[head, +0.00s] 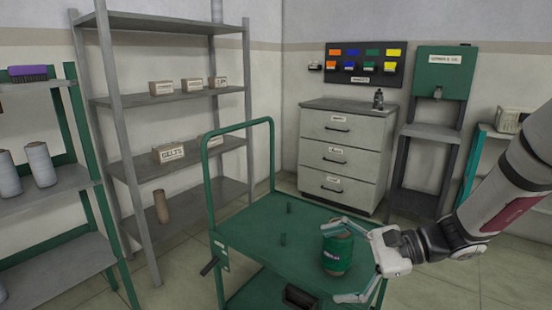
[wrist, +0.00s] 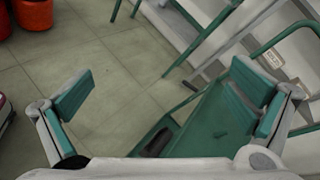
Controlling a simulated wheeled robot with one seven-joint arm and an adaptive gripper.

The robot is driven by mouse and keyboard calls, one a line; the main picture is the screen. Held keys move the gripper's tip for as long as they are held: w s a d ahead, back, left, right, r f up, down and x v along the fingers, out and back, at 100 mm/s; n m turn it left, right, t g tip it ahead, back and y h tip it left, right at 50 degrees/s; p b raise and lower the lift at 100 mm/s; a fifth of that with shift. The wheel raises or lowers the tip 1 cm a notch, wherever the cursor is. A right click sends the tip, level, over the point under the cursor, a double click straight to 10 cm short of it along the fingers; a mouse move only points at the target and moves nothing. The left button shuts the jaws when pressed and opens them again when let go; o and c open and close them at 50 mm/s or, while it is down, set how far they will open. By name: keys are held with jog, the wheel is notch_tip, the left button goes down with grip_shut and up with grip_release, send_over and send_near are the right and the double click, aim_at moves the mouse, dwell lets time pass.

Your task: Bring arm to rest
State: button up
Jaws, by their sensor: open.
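My gripper (head: 338,262) is at the right side of the green cart (head: 245,215), at the end of my arm coming in from the right. A green bobbin (head: 337,254) with a dark label stands upright on the cart top. In the head view it appears between the fingers, but it does not show in the wrist view. I cannot tell how near the fingers are to it.
A grey shelf (head: 165,97) with labelled boxes is at the left. A drawer cabinet (head: 340,150) stands behind. Red containers (wrist: 33,14) sit on the floor at the wrist view's upper left. Floor between is clear.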

jog(key=s+a+r+n+g+h, duration=0.25)
jog(key=s+r+n, duration=0.2)
jog(key=s, duration=0.45)
jog(key=s+d+r+n+t+h, duration=0.1)
jog(key=s+d+n+h, duration=0.4)
jog(key=s, duration=0.5)
jog(key=s+d+r+n+h, duration=0.1)
jog(key=s+d+n+h, duration=0.45)
jog(key=s, duration=0.55)
notch_tip(320, 180, up, 24)
jog(key=m+t+p, duration=0.1)
jog(key=t+p, duration=0.2)
jog(key=p, duration=1.8)
jog(key=shift+w+f+m+h, duration=0.2)
jog(key=shift+w+m+h, duration=0.1)
jog(key=shift+w+h, duration=0.1)
jog(key=shift+t, duration=0.25)
jog(key=shift+c, duration=0.6)
